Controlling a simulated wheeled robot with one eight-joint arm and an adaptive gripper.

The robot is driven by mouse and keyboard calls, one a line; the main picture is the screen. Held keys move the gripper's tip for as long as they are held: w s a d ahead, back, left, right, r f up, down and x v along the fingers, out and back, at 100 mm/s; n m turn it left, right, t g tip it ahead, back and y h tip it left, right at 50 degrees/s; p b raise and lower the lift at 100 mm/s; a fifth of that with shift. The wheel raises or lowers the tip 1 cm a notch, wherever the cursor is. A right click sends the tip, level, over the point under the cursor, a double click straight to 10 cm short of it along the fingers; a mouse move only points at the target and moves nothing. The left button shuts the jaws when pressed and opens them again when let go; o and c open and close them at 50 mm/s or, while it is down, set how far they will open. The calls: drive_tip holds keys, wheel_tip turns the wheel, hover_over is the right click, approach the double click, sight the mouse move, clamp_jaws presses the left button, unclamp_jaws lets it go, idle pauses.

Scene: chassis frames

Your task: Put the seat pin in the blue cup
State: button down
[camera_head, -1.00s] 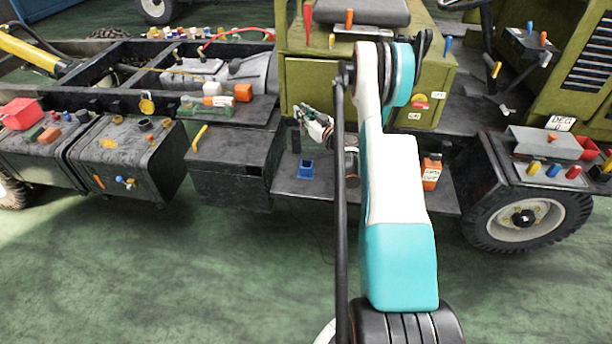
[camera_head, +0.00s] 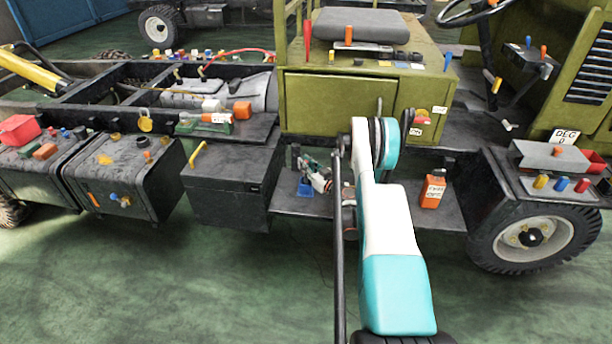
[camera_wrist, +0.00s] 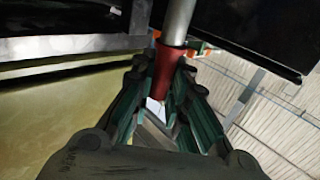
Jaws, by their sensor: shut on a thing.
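In the wrist view my gripper (camera_wrist: 165,112) is shut on a pin with a red grip (camera_wrist: 168,70) and a grey metal shaft (camera_wrist: 180,22). I take it to be the seat pin. In the head view my gripper (camera_head: 308,168) is low beside the olive box, just above and slightly right of the blue cup (camera_head: 305,187), and overlaps its top edge in the picture. The cup stands on the dark step. The held pin is too small to make out in the head view. The cup is not recognisable in the wrist view.
The dark step (camera_head: 385,210) carries an orange labelled container (camera_head: 433,188) to the right of my arm. A dark box (camera_head: 230,185) stands close left of the cup. The olive seat box (camera_head: 365,105) rises behind. Open green floor lies in front.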

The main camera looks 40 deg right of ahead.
sight(306, 182)
wheel_tip(306, 182, down, 4)
drive_tip(key=shift+f+b, duration=0.1)
drive_tip(key=shift+b, duration=0.65)
drive_tip(key=c, duration=1.6)
unclamp_jaws()
drive_tip(key=shift+o, duration=0.2)
